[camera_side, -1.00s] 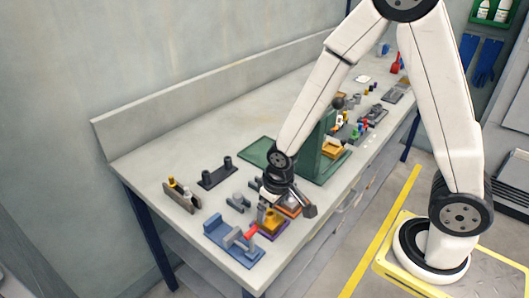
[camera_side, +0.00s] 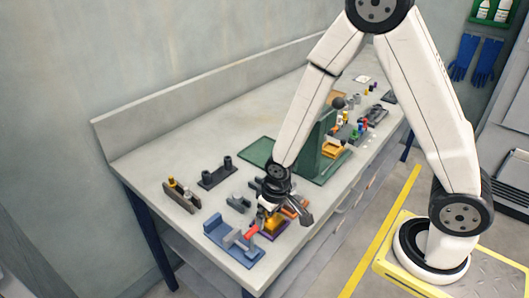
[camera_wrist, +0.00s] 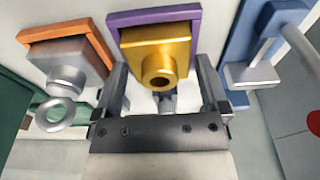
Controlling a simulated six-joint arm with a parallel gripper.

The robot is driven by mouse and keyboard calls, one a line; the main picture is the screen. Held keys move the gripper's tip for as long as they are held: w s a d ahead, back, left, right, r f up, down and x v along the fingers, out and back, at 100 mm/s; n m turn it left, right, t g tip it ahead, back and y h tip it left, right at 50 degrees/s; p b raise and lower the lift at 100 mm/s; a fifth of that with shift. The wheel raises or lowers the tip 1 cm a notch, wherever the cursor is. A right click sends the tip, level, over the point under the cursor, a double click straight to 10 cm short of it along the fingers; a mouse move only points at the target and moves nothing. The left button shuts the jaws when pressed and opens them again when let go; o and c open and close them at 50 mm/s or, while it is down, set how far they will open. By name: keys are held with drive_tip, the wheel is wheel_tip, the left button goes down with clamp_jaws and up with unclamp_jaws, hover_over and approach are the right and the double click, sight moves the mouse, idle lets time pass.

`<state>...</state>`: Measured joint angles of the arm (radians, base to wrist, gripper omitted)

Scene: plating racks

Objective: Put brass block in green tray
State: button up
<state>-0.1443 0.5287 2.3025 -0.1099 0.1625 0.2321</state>
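The brass block (camera_wrist: 158,58), with a round hollow boss, sits on a purple tray (camera_wrist: 165,15) in the wrist view. In the side view the block (camera_side: 273,223) shows small on the purple tray (camera_side: 274,236) near the bench's front edge. My gripper (camera_wrist: 163,82) is open, its two dark fingers apart on the left and right of the block's near part. In the side view my gripper (camera_side: 267,208) is low over the block and partly hides it. A dark green surface (camera_wrist: 12,112) shows at the wrist view's left edge; I cannot tell whether it is the green tray.
A silver block (camera_wrist: 68,65) on an orange tray (camera_wrist: 94,45) stands close left. A blue fixture (camera_wrist: 240,35) with metal parts stands close right. A green press (camera_side: 311,155) stands farther along the bench. The bench's back strip (camera_side: 190,140) is clear.

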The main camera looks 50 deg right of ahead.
clamp_jaws()
drive_tip(key=shift+r, duration=0.1)
wheel_tip(320, 180, up, 10)
idle(1.1)
idle(0.5)
